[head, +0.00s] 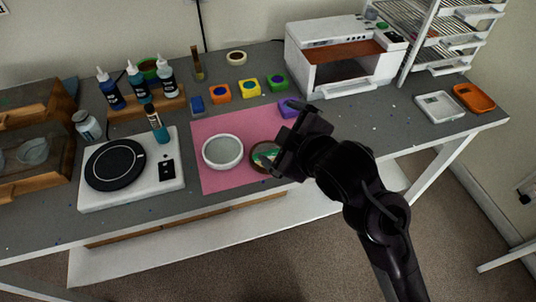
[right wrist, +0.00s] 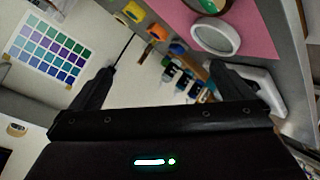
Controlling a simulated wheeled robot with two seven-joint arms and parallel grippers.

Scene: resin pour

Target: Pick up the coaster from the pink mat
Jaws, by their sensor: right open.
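The coaster (head: 258,162) is a round disc with a brown rim and green inside, on the pink mat (head: 215,182) near its right edge. My right gripper (head: 281,134) is open, beside and partly over the coaster, and hides its right part. I cannot tell whether it touches the coaster. In the right wrist view, the open fingers (right wrist: 162,68) have nothing visible between them. My left gripper is not in view.
A white round mould (head: 223,151) sits left of the coaster on the mat. A purple block (head: 289,107) is close behind my right gripper. A scale (head: 130,170), bottles (head: 136,80), coloured blocks (head: 220,93) and a white machine (head: 345,60) stand around.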

